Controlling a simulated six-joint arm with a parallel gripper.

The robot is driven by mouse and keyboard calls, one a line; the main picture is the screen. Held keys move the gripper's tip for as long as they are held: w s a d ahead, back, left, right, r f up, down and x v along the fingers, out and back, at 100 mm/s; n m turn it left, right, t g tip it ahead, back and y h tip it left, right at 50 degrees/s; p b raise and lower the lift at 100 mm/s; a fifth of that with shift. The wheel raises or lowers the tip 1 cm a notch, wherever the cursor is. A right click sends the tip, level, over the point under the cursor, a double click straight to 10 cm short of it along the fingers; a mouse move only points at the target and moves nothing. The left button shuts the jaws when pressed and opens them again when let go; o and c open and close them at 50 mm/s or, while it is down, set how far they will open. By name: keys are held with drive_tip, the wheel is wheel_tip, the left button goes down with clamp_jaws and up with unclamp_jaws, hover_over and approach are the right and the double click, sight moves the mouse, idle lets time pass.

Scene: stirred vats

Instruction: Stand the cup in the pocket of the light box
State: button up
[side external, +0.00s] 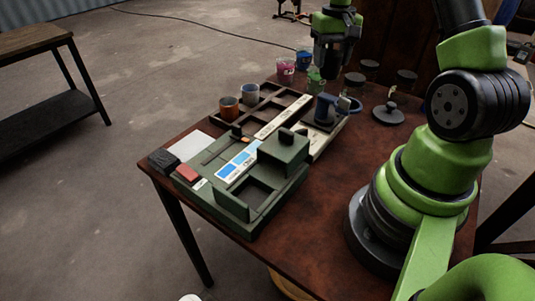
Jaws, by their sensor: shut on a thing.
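My gripper (322,66) is at the top centre of the side view, above the far part of the table. It is shut on a small clear cup with green contents (315,79), which hangs just below the fingers. The fingertips are small and partly dark here, so the exact grip is hard to see. The light box (225,205) is the dark green case at the table's near left. A square pocket (257,191) opens in its top, with an upright flap in front and a raised block (284,150) behind. The cup is well apart from the box, beyond it.
A dark divided tray (267,117) lies beyond the box, with an orange cup (229,107) and a grey-blue cup (250,93) near it. Pink (286,70) and blue (303,60) cups stand at the far edge. A blue-handled item (326,108) and several dark-lidded jars (355,84) stand right.

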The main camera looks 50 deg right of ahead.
drive_tip(key=w+a+f+n, duration=0.1)
drive_tip(key=w+a+n, duration=0.2)
drive_tip(key=a+n, duration=1.5)
drive_tip(key=s+a+f+m, duration=0.1)
drive_tip(key=s+a, duration=0.1)
drive_tip(key=a, duration=0.5)
drive_tip(key=s+a, duration=0.3)
drive_tip(key=a, duration=0.4)
wheel_tip(320, 180, down, 10)
drive_tip(key=shift+r, duration=0.15)
drive_tip(key=o, duration=0.7)
drive_tip(key=shift+c, duration=0.2)
